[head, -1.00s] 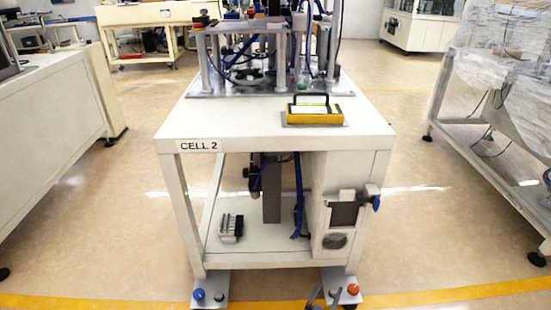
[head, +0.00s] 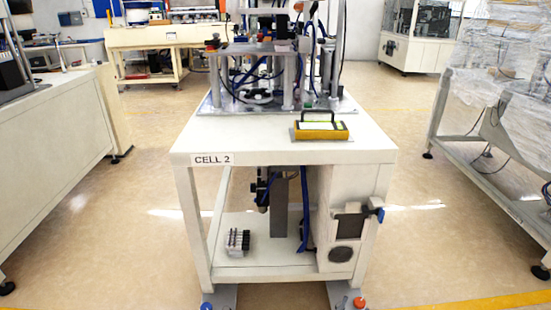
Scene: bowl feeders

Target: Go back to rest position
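The white CELL 2 table (head: 285,143) stands in front of me. A yellow block with a black handle (head: 320,130) sits on its top, right of the middle. A metal fixture with posts and blue hoses (head: 262,75) stands at the back of the tabletop.
A white bench (head: 45,150) stands at left. A plastic-wrapped machine (head: 495,65) stands at right. Floor is clear on both sides.

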